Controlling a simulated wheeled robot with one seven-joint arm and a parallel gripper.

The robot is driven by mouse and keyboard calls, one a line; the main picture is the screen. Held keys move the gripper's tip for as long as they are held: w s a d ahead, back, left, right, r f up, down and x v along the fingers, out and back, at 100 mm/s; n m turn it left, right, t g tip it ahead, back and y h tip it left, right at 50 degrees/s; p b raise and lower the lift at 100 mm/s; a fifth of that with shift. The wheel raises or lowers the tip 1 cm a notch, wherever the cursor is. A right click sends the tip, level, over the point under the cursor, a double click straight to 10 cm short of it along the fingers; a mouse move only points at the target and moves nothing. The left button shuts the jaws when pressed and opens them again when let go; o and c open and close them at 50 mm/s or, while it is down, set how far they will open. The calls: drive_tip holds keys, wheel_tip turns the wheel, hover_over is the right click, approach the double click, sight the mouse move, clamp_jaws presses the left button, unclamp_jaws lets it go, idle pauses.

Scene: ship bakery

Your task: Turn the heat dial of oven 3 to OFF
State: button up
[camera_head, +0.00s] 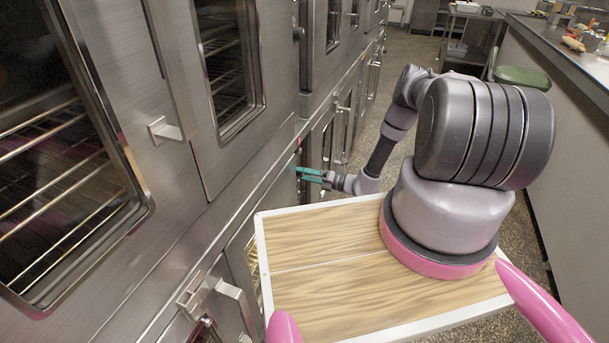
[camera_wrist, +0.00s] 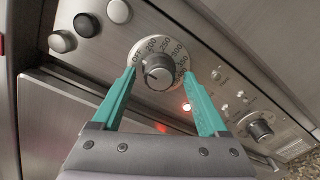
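In the wrist view a round black and metal heat dial (camera_wrist: 158,71) sits on a steel control panel. Its pale ring carries OFF at the upper left and numbers running over the top and down the right. I cannot tell surely which mark the knob points to. My gripper (camera_wrist: 159,76) is open, with one teal finger on each side of the dial. Whether the fingers touch it is not clear. In the head view my gripper (camera_head: 309,174) reaches left to the oven front, and the dial is hidden there. No oven number is readable.
Three round buttons (camera_wrist: 87,25) lie above left of the dial. A second dial (camera_wrist: 261,130) is at the lower right. Steel oven doors (camera_head: 180,130) line the left; a counter (camera_head: 570,60) stands right across the aisle.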

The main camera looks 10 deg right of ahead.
drive_tip(key=v, duration=1)
drive_tip(key=shift+s+d, duration=0.2)
drive_tip(key=shift+d, duration=0.1)
drive_tip(key=w+r+n+g, duration=0.2)
drive_tip(key=r+n+g, duration=0.25)
drive_tip(key=r, duration=0.55)
drive_tip(key=w+r+n+g, duration=0.25)
drive_tip(key=r+n, duration=0.35)
drive_tip(key=r, duration=0.4)
drive_tip(key=s+a+r+n+g+h, duration=0.15)
drive_tip(key=r+n, duration=0.25)
drive_tip(key=r, duration=0.5)
drive_tip(key=s+a+r+n+g+h, duration=0.1)
drive_tip(key=s+a+r+n+h, duration=0.3)
drive_tip(key=r, duration=0.6)
drive_tip(key=s+d+r+n+t+h, duration=0.2)
drive_tip(key=s+r+n+t+h, duration=0.5)
drive_tip(key=s+r+n, duration=0.7)
drive_tip(key=s+r, duration=1)
drive_tip(key=shift+d+n, duration=0.25)
drive_tip(key=shift+n, duration=0.1)
